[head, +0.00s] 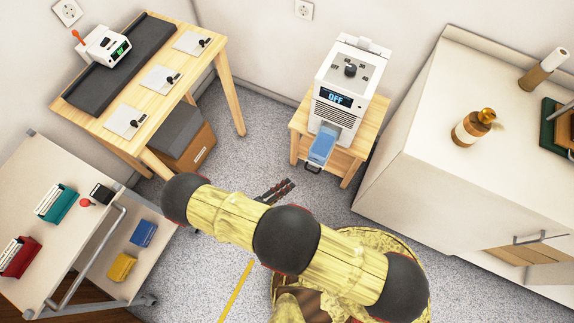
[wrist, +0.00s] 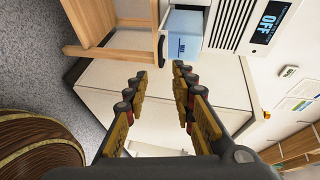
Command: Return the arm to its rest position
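My arm (head: 290,240) stretches across the lower middle of the head view, over the floor. My gripper (head: 285,187) shows only in part there, beyond the arm, apart from the wooden stand. In the wrist view the two fingers of my gripper (wrist: 162,76) are apart with nothing between them. Beyond them a white machine (head: 350,85) with an OFF display stands on the wooden stand (head: 299,121). A blue container (head: 322,144) sticks out from its front; it also shows in the wrist view (wrist: 186,36), clear of the fingers.
A white cabinet (head: 420,165) stands at right with a bottle (head: 475,127) on it. A wooden table (head: 215,75) stands at upper left. A cart (head: 30,175) with colored boxes is at left. Grey floor (head: 225,135) is open between them.

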